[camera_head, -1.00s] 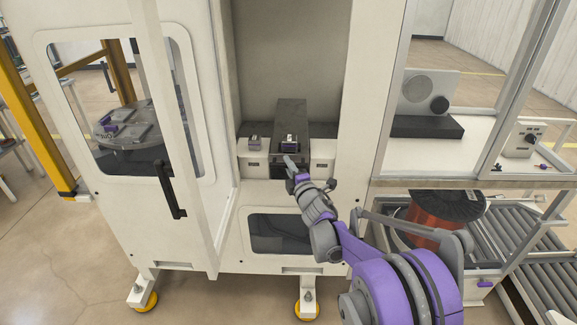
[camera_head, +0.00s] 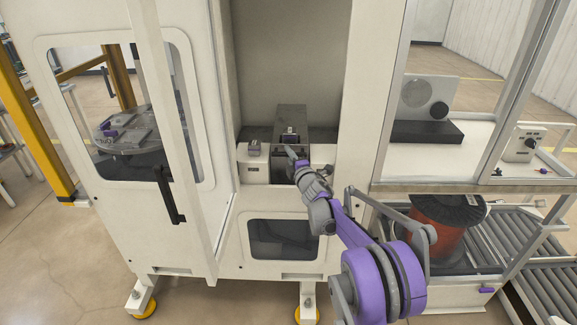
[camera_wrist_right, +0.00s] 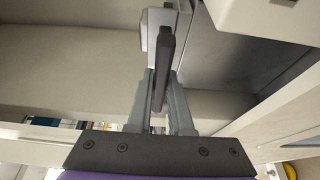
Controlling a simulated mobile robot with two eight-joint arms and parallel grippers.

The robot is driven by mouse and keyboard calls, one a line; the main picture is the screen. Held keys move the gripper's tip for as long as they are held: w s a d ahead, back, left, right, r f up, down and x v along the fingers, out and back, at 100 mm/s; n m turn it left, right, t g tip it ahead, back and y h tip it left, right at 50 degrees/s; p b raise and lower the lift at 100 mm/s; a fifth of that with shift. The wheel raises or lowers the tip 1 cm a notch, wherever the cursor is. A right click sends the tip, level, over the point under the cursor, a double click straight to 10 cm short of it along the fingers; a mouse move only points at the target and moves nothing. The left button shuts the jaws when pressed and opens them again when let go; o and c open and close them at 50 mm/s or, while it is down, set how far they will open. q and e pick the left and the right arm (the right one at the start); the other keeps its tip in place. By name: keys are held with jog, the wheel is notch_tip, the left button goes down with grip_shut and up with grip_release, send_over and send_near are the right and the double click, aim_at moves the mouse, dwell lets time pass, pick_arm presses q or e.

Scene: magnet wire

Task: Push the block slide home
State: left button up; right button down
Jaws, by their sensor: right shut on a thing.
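The block slide (camera_head: 291,117) is a long dark block in the recess of the white machine, with a small metal-and-purple fixture (camera_head: 289,133) on top. My right gripper (camera_head: 296,157) is at its front end, reaching in from the lower right. In the right wrist view my gripper (camera_wrist_right: 162,85) is shut on an upright dark bar (camera_wrist_right: 166,42), one grey finger on each side. A light grey block stands just behind the bar. The bar's join to the slide is hard to make out. My left gripper is not in view.
A white block (camera_head: 253,171) with a small fixture on top stands left of the slide. The machine's open door (camera_head: 178,60) with a black handle stands at left. A copper-coloured wire spool (camera_head: 440,228) sits below the bench at right.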

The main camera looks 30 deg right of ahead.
jog(key=shift+w+d+r, duration=0.1)
jog(key=shift+w+d, duration=0.3)
jog(key=shift+w, duration=0.15)
jog(key=c, duration=0.8)
grip_release()
jog(key=shift+s, duration=0.4)
jog(key=s, duration=0.3)
jog(key=s+a, duration=0.1)
jog(key=s, duration=0.2)
jog(key=s+b, duration=0.1)
jog(key=s, duration=0.3)
jog(key=shift+a, duration=0.35)
